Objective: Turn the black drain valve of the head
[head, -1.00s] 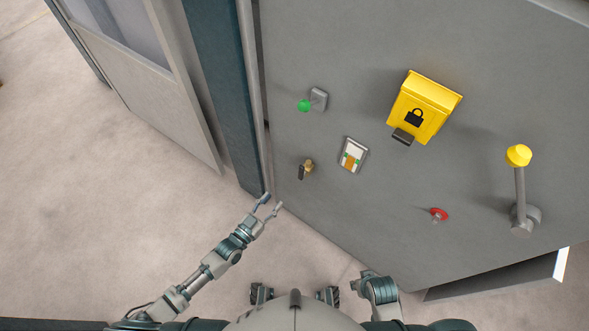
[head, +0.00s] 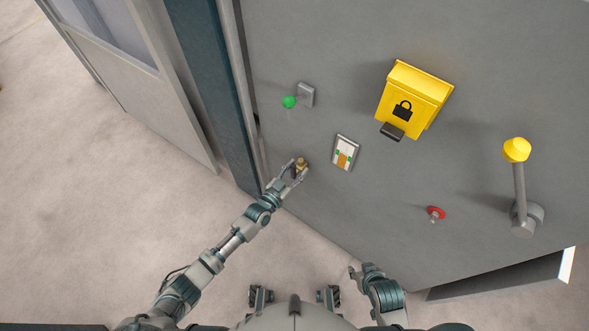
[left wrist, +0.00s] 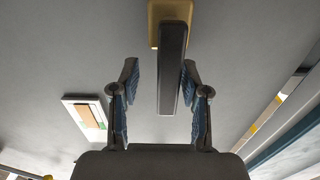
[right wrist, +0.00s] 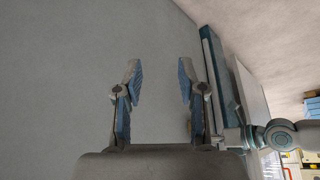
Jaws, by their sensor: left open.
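The drain valve has a brass body (head: 302,162) and a black lever handle (head: 295,171) on the grey machine panel. In the left wrist view the black handle (left wrist: 172,70) hangs down from the brass body (left wrist: 169,12) between the two fingers. My left gripper (head: 290,175) is open around the handle. A gap shows on each side of the handle, narrower on the right in the left wrist view (left wrist: 160,80). My right gripper (head: 354,272) is open and empty, low in front of the panel; its open fingers show in the right wrist view (right wrist: 158,78).
A label plate (head: 345,153) is right of the valve. A green knob (head: 289,102) is above it. A yellow lock box (head: 413,98), a red knob (head: 436,213) and a yellow-topped lever (head: 518,180) are further right. A blue-grey post (head: 215,90) stands left of the panel.

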